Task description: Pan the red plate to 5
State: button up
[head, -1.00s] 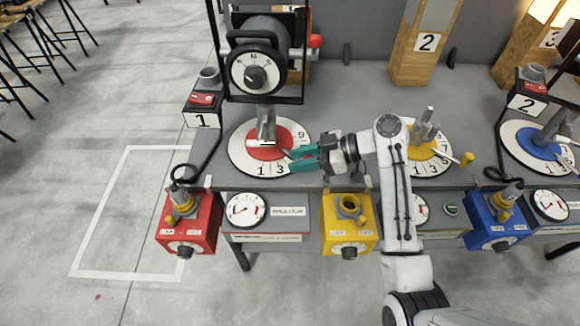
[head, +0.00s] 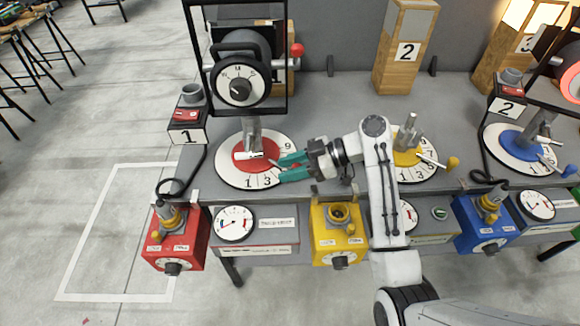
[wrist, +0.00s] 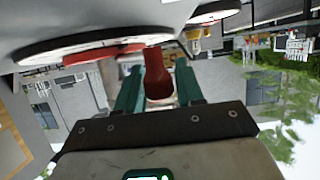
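The red plate (head: 243,160) sits inside a white numbered ring (head: 228,172) on the bench below the lamp of station 1. The digits 1, 3 and 9 show on the ring; the part between 3 and 9 is partly covered by my gripper. My gripper (head: 284,167) is at the plate's right side, its teal fingers spread. In the wrist view a red handle (wrist: 156,72) stands between the two fingers, near the ring's edge. The fingers look open around it; contact with it cannot be made out.
A round-faced lamp (head: 240,85) in a black frame hangs over the red plate. A yellow plate (head: 405,158) with a handle lies right, a blue plate (head: 520,148) farther right. Red (head: 177,240) and yellow (head: 338,238) boxes stand along the bench front.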

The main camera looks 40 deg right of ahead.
jog(key=b+v, duration=0.1)
jog(key=v, duration=0.9)
jog(key=shift+s+d, duration=0.2)
jog(key=shift+d, duration=0.1)
